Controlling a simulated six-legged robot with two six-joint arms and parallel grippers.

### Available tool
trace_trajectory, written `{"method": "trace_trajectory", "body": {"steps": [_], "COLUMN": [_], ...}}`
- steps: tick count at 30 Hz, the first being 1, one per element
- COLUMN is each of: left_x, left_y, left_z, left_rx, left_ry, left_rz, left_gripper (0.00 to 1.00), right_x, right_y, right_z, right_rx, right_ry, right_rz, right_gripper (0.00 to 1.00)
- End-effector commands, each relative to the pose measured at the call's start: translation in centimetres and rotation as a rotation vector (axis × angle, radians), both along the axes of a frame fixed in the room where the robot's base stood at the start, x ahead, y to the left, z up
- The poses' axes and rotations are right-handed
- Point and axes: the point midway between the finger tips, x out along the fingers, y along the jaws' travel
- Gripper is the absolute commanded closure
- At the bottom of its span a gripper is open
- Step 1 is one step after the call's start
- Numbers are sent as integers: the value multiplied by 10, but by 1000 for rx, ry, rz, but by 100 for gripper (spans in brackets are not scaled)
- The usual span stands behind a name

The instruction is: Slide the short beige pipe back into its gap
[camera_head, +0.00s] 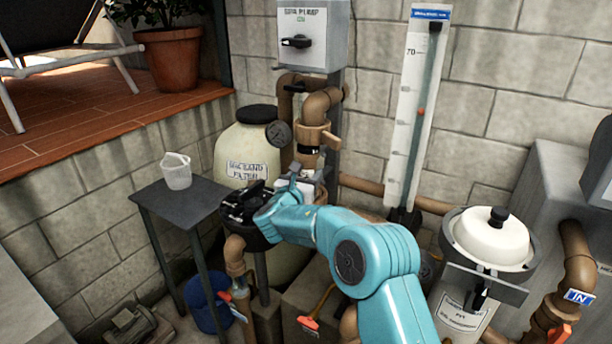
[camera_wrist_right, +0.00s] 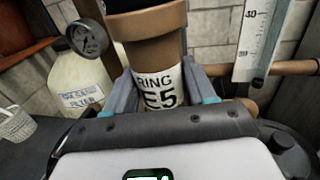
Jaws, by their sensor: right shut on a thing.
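The short beige pipe (camera_wrist_right: 158,92) stands between the two grey fingers of my right gripper (camera_wrist_right: 162,95) in the right wrist view. It carries a white label reading "RING" and "E5". The gripper is shut on it. A brown collar (camera_wrist_right: 147,20) shows just above the labelled part, with black above it. The pipe's lower end is hidden behind the gripper body. In the head view my right gripper (camera_head: 303,183) is below the brown valve fitting (camera_head: 312,136), and my wrist covers much of the pipe. I cannot tell how its ends line up with the gap. My left gripper is not in view.
A cream filter tank (camera_head: 245,150) with a gauge (camera_head: 279,133) stands behind the wrist. A dark side table (camera_head: 190,198) with a white cup (camera_head: 177,172) is left. A flow-meter board (camera_head: 412,110) is on the wall. A white-lidded pot (camera_head: 492,240) is right.

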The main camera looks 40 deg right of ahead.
Motion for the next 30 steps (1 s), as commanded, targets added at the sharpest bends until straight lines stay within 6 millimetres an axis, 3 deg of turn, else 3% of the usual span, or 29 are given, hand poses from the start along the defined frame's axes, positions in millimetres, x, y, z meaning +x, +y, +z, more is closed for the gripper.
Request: {"method": "trace_trajectory", "body": {"steps": [23, 26, 30], "left_x": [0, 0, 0], "left_y": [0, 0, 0], "left_z": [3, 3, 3], "left_rx": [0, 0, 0], "left_ry": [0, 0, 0], "left_rz": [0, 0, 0], "left_gripper": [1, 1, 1], "right_x": [8, 8, 8], "right_y": [-20, -22, -22], "right_z": [1, 1, 1], "right_rx": [-2, -2, -3], "right_ry": [-1, -2, -2], "right_rz": [-1, -1, -2], "right_gripper": [72, 81, 81]}}
